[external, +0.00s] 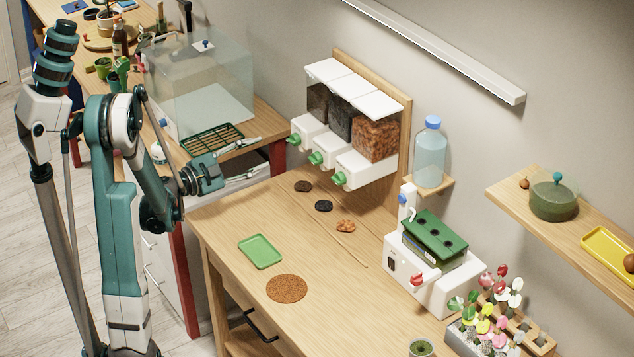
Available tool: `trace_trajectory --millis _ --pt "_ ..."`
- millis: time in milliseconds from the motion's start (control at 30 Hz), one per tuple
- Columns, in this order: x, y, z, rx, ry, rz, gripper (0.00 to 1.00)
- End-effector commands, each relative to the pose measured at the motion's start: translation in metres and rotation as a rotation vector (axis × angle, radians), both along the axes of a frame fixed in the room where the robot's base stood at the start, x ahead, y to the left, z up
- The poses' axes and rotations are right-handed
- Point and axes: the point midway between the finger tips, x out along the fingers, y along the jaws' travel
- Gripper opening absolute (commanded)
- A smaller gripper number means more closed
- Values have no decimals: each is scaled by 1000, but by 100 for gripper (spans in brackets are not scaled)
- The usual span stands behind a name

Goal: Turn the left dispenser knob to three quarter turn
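A three-part dispenser hangs on a wooden back board (393,92) on the wall. Its clear bins have white lids and hold dark, dark grey and orange-brown material. The left dispenser (309,128) has a green knob (295,139) on its white front. The middle green knob (316,158) and right green knob (340,178) are beside it, lower in the picture. The knobs' exact angles are too small to read. My gripper (261,153) is open and empty, its fingers spread toward the dispenser. It is left of the left knob and apart from it.
Small piles, one dark brown (303,186), one black (323,206) and one orange (346,226), lie on the table below the dispensers. A clear box (200,85) and green rack (212,139) are behind my gripper. A green tray (260,251) and cork mat (286,289) lie nearer.

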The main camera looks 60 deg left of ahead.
Motion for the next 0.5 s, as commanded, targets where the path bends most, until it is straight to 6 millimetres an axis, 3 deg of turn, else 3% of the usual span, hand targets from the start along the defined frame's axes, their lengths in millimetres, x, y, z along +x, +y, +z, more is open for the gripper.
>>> trace_trajectory --millis 500 --pt "7 -1 1 -742 0 0 38"
